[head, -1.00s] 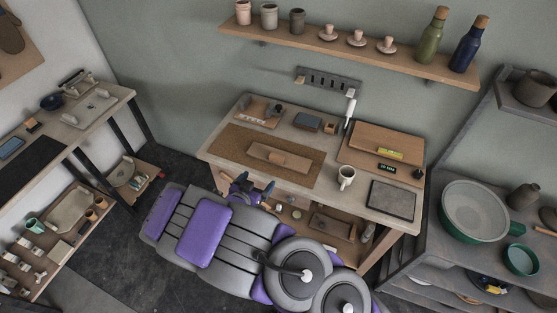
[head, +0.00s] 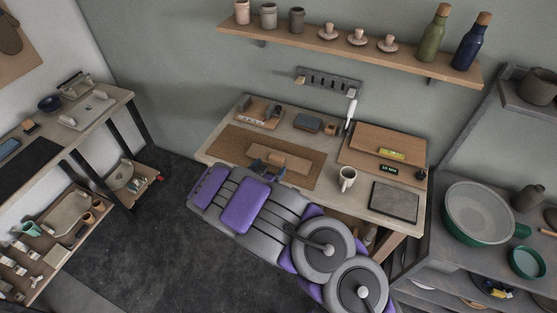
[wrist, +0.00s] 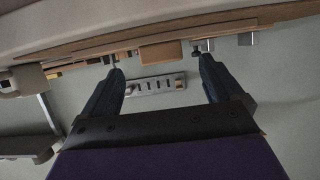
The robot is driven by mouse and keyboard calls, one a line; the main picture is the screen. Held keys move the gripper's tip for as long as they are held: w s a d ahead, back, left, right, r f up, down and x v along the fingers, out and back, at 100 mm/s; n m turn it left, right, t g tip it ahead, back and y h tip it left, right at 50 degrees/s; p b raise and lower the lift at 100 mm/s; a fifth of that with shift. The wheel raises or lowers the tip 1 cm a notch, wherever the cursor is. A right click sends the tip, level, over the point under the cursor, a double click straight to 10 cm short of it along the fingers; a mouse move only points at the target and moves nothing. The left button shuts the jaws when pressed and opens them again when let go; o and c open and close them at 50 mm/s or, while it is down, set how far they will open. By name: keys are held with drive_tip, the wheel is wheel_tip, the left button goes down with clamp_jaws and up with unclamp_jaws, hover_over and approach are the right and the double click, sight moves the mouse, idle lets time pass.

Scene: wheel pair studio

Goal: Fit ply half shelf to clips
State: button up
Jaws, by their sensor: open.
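A small light plywood board (head: 292,161), which looks like the ply half shelf, lies on the brown mat (head: 232,138) on the bench. My gripper (head: 268,167) is at the near edge of this board, and my arm hides part of it. In the wrist view my gripper (wrist: 161,66) is open with its fingers wide apart and nothing held. A tan wooden edge (wrist: 160,54) shows ahead between the fingertips; I cannot tell for sure that it is the board. I cannot make out any shelf clips.
A white mug (head: 347,177) and a dark grey slab (head: 394,201) stand right of the mat. A larger wooden board (head: 372,141) carries a yellow level (head: 391,154). A slotted rack (head: 330,82) hangs on the wall. My arm covers much of the bench's open lower front.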

sight(275, 161)
drive_tip(key=b+x, duration=0.1)
drive_tip(key=x, duration=0.3)
drive_tip(key=shift+a, duration=0.2)
drive_tip(key=shift+w+d+f, duration=0.1)
drive_tip(key=shift+w+d, duration=0.15)
drive_tip(key=shift+w, duration=0.15)
drive_tip(key=shift+c, duration=0.2)
drive_tip(key=c, duration=1.2)
